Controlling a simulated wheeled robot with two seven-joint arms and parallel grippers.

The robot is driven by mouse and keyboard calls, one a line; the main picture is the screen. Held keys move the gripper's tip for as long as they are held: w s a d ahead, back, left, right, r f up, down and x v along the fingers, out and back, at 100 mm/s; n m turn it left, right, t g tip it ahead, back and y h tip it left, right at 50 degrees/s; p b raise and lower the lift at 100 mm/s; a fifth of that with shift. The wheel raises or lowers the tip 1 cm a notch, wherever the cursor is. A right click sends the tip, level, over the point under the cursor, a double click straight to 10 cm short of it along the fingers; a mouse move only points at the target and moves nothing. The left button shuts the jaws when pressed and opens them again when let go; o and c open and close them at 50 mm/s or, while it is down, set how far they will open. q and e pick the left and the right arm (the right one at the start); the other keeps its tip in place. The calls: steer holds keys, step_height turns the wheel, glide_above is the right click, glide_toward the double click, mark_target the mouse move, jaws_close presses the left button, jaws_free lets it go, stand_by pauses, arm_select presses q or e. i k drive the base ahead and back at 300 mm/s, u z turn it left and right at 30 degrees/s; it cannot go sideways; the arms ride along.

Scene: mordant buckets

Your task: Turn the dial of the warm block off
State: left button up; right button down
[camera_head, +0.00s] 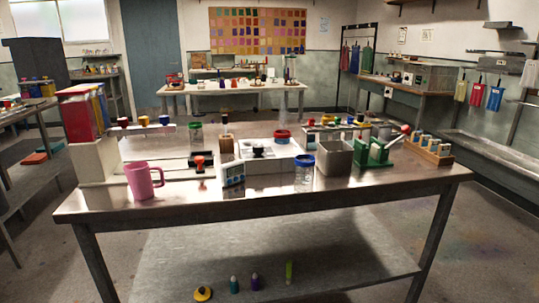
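Neither of my grippers shows in the head view. I cannot tell for sure which object is the warm block. A low white unit (263,167) with a dark part (263,152) on top stands mid-table. A small white device (232,175) with a bluish front stands at its left front. A grey open box (333,160) stands to the right. No dial or its setting can be made out at this size.
The metal table (400,188) also holds a pink mug (143,181), a blue-lidded jar (304,174), a green rack (373,154) and a wooden rack (428,150). The table's front strip is mostly clear.

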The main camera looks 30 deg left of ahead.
mark_target(258, 149)
steer(key=k, duration=0.5)
steer(key=u, duration=1.95)
steer(key=i, duration=1.45)
steer(key=z, duration=0.5)
